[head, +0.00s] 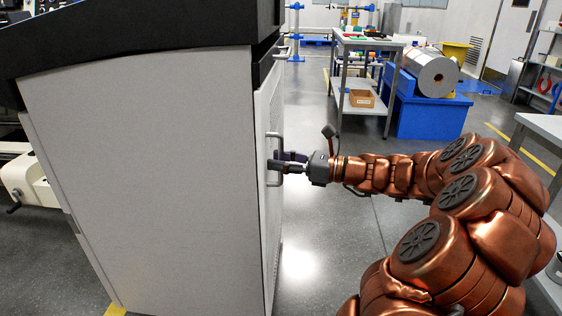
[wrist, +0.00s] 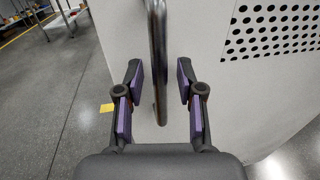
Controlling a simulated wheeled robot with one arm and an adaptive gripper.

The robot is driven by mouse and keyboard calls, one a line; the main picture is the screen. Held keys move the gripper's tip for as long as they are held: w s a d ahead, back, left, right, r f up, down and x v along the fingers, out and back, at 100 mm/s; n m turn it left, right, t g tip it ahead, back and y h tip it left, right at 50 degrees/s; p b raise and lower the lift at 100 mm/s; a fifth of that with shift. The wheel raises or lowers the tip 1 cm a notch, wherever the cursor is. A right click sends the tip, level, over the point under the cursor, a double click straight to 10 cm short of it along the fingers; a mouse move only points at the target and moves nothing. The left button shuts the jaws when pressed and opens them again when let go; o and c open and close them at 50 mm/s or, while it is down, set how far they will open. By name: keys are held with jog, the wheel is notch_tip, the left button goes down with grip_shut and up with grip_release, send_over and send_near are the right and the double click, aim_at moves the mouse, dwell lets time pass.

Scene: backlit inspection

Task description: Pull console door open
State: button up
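The console (head: 150,170) is a big pale grey cabinet with a dark top, at the left of the head view. Its door (head: 267,215) is on the narrow right-hand side and looks shut. A vertical metal bar handle (head: 277,143) stands out from the door; it also shows in the wrist view (wrist: 157,50). My gripper (head: 284,162) is at the handle's height, pointing at the door. In the wrist view my gripper (wrist: 159,80) is open, with the bar between its purple-padded fingers and a gap on each side.
A second, smaller handle (head: 281,52) sits higher on the console. A metal workbench (head: 355,80) and a blue stand (head: 410,105) with a large roll (head: 430,72) are behind my arm. Grey floor (head: 315,230) in front of the door is clear.

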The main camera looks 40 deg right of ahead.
grip_shut()
jog(key=shift+d, duration=0.1)
dwell(0.5)
